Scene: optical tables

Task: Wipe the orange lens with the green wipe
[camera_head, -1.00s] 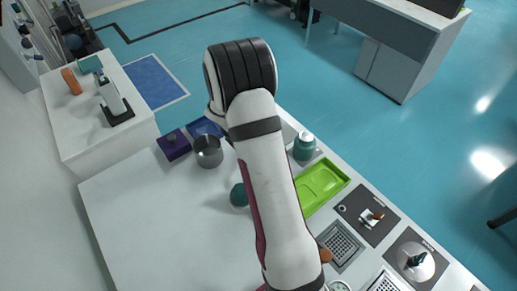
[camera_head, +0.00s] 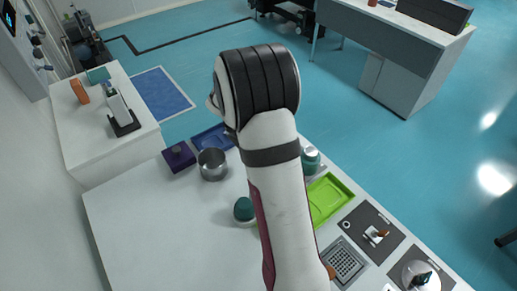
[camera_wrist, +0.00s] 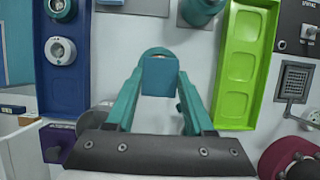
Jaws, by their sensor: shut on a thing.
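In the wrist view, the teal fingers of my gripper (camera_wrist: 160,85) are shut on a flat blue square piece (camera_wrist: 160,76), not clearly green. In the head view my arm hides the gripper and the piece. I cannot surely identify the orange lens. A small orange-brown part (camera_head: 378,234) lies on a dark pad right of the green tray, and another orange bit (camera_head: 331,272) shows partly beside my arm.
The lime green tray (camera_head: 327,200) and a teal bottle (camera_head: 311,160) stand right of my arm. A metal cup (camera_head: 212,165), purple box (camera_head: 179,157), blue tray (camera_head: 211,138) and teal dome (camera_head: 243,209) are left of it. The white table (camera_head: 150,225) is clear at front left.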

